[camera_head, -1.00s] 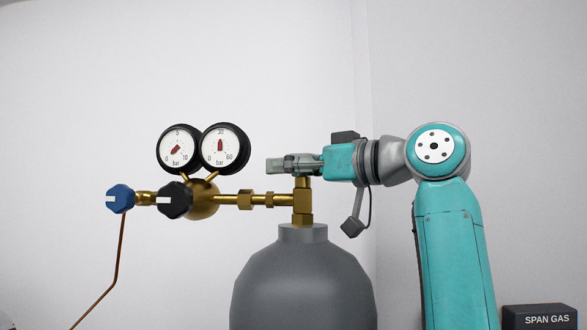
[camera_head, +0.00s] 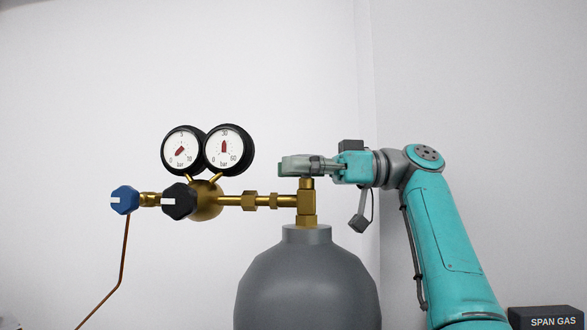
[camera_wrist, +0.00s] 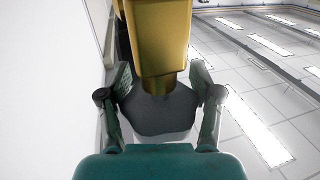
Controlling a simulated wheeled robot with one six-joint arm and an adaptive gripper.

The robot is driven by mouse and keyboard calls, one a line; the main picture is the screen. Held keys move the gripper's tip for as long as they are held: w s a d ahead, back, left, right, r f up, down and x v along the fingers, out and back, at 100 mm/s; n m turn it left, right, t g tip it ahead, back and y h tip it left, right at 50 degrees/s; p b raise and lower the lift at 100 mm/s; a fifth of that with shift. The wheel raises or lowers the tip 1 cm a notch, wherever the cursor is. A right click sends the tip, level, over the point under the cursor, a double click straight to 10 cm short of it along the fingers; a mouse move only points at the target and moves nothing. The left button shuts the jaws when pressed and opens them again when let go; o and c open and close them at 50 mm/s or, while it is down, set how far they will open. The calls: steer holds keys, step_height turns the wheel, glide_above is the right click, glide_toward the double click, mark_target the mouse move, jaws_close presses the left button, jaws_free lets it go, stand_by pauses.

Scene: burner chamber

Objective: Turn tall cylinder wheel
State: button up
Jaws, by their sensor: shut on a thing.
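The tall grey cylinder (camera_head: 307,285) stands upright with a brass valve (camera_head: 306,203) on its neck. My gripper (camera_head: 295,166) comes in level from the right and is shut at the top of this valve.
A brass regulator (camera_head: 206,203) joins the valve on the left, with two round gauges (camera_head: 229,150), a black knob (camera_head: 179,201) and a blue knob (camera_head: 125,200). A copper tube (camera_head: 124,255) runs down. A dark "SPAN GAS" box (camera_head: 545,318) is at lower right.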

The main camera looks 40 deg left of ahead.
steer(key=shift+s+d+f+n+g+h, duration=0.1)
steer(key=shift+n+g+h, duration=0.5)
steer(key=shift+g+h, duration=0.3)
steer(key=o, duration=1)
steer(key=shift+m+t+y, duration=0.5)
steer(key=shift+t+y, duration=0.1)
steer(key=shift+t, duration=0.1)
